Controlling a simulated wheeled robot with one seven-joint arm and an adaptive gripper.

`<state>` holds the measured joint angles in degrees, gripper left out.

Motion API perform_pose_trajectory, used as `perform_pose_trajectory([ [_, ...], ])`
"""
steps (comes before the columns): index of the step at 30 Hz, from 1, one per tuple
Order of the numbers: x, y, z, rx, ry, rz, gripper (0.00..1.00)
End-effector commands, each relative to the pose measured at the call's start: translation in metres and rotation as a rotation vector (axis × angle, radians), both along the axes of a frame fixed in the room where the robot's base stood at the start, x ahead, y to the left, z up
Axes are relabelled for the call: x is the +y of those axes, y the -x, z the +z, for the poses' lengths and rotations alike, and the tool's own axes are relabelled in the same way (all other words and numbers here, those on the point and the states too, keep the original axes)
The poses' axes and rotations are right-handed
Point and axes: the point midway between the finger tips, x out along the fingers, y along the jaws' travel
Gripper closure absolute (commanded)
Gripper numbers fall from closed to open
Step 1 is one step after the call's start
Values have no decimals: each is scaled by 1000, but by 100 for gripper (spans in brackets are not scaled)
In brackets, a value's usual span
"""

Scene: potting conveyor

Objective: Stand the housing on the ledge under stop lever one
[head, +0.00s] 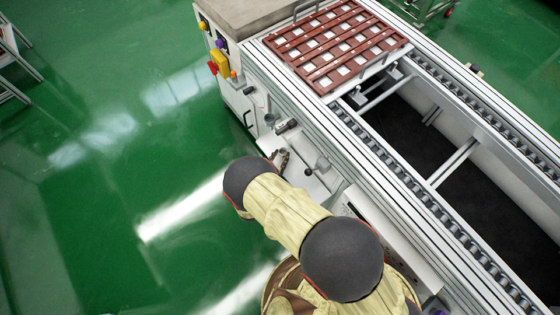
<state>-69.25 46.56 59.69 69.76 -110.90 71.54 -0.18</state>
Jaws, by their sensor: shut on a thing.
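My arm reaches up to the near side of the conveyor. My gripper (281,157) is small and partly hidden by my own wrist. It is shut on a small grey thing, probably the housing (284,151), mostly covered by the fingers. The gripper is over the left part of a pale ledge (321,186) on the conveyor's side. A lever with a dark round knob (308,171) is just right of the gripper. I cannot tell whether it is stop lever one. Whether the held thing touches the ledge is unclear.
A grey block (322,164) and a dark-ended cylinder (287,126) sit on the conveyor's side near the gripper. A red-brown slotted tray (336,42) lies on the conveyor. Yellow and red switches (217,64) are at its left end.

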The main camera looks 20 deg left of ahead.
Motion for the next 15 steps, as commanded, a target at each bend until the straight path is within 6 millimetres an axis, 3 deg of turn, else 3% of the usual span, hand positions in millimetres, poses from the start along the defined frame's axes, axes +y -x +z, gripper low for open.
perform_pose_trajectory([
  [1,-1,1,-13,1,2,0,95],
  [3,-1,0,-20,1,1,0,95],
  [15,-1,0,-21,0,0,0,95],
])
